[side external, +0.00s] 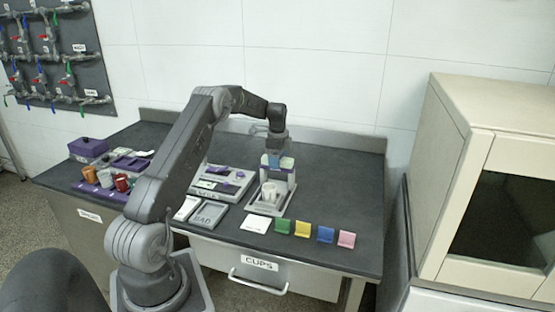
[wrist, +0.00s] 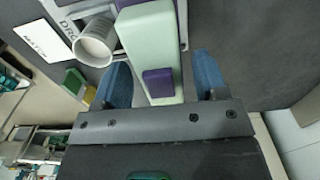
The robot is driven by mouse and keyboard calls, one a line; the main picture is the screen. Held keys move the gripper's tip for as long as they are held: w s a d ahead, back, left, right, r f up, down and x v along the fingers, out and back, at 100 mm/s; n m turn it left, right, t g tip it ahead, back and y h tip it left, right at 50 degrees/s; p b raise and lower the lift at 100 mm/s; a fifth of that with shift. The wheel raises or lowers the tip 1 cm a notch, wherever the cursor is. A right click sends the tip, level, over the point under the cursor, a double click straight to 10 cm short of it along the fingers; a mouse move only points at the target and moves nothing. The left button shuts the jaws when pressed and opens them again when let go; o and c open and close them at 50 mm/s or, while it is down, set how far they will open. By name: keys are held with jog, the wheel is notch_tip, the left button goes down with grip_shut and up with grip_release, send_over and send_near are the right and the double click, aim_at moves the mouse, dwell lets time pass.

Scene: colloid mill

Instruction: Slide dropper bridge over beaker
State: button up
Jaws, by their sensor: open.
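The dropper bridge (wrist: 152,50) is a pale green bar with purple parts, seen lengthwise in the wrist view. In the side view the bridge (side external: 285,163) stands at the back of a grey base plate (side external: 281,209). A white beaker (wrist: 97,42) is on the plate, left of the bar in the wrist view; it also shows in the side view (side external: 269,190), in front of the bridge. My gripper (wrist: 162,64) is open, with one blue finger on each side of the bar and visible gaps. In the side view my gripper (side external: 275,159) is at the bridge's top.
A white card (side external: 255,223) and several coloured stands, including a green one (side external: 282,226), line the front edge. A grey and purple panel (side external: 222,182) is left of the plate. Cups (side external: 105,178) stand farther left. A beige cabinet (side external: 480,180) is at right.

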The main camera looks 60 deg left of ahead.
jog(key=shift+c, duration=0.2)
grip_shut()
jog(key=s+d, duration=0.6)
jog(key=shift+s+d, duration=0.3)
jog(key=shift+s, duration=0.05)
dwell(0.4)
jog(key=shift+o, duration=0.2)
grip_release()
notch_tip(320, 180, up, 14)
dwell(0.4)
